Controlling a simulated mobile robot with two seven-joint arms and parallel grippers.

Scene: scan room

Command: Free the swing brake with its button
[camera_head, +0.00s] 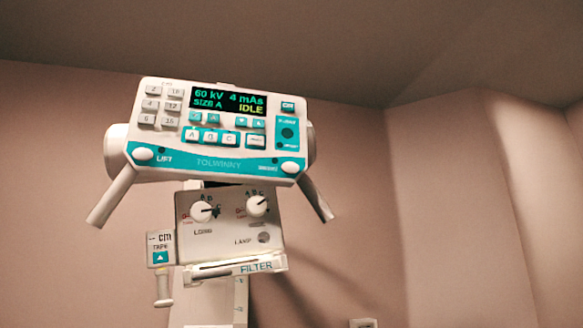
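The X-ray tube head's control panel (218,176) faces me, tilted a little down to the right. A white oval button (290,167) sits at its lower right corner on the teal strip, beside a small label too blurred to read surely and a small dark dot. A matching white button (143,154) at the lower left is labelled LIFT. The display (228,101) reads 60 kV, 4 mAs, SIZE A and IDLE. Neither gripper is in view.
Grey handles slope down at the left (112,196) and right (315,199). Below hangs a collimator box (226,228) with two white knobs, a FILTER slot (238,267) and a tape unit (161,249).

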